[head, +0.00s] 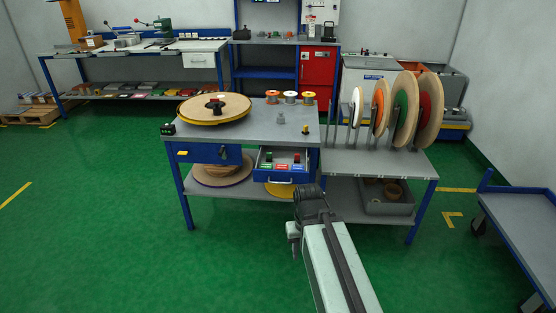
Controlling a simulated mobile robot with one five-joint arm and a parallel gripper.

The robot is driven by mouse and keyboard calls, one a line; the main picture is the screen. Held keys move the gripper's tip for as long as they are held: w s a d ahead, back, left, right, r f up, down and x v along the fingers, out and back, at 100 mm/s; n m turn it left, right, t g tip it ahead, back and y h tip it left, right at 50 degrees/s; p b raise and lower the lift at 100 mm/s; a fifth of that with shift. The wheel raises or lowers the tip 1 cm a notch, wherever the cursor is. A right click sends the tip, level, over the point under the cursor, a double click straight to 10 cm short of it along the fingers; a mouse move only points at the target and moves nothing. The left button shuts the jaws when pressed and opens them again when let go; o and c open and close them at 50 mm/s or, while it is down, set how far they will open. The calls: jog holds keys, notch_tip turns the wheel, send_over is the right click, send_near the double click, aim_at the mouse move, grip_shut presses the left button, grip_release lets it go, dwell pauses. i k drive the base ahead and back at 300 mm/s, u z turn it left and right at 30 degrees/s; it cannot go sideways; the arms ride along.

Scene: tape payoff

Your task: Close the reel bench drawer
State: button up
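The reel bench (300,130) has a grey top and blue legs. Its right-hand drawer (268,176) is pulled out, with a blue front and a light bar handle (279,182). Small green, red and blue-labelled items lie inside it. The left drawer (207,155) looks shut. My arm reaches up from the bottom of the picture, and its dark wrist is close in front of the open drawer's right side. My gripper (293,238) hangs at the left of the wrist, lower in the picture than the drawer front. Its fingers are too small to make out.
A large wooden reel (214,107) lies on the bench, with small spools (290,97) behind. Upright reels (404,108) stand on the side table at right. A grey bin (388,206) sits on its shelf. A cart (520,225) is at far right. Green floor in front is clear.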

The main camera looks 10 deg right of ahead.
aim_at(280, 155)
jog(key=i, duration=0.7)
jog(key=u, duration=0.05)
jog(key=k, duration=1.35)
jog(key=u, duration=0.3)
jog(key=i, duration=1)
jog(key=u, duration=0.65)
jog(key=i, duration=0.65)
jog(key=z, duration=0.05)
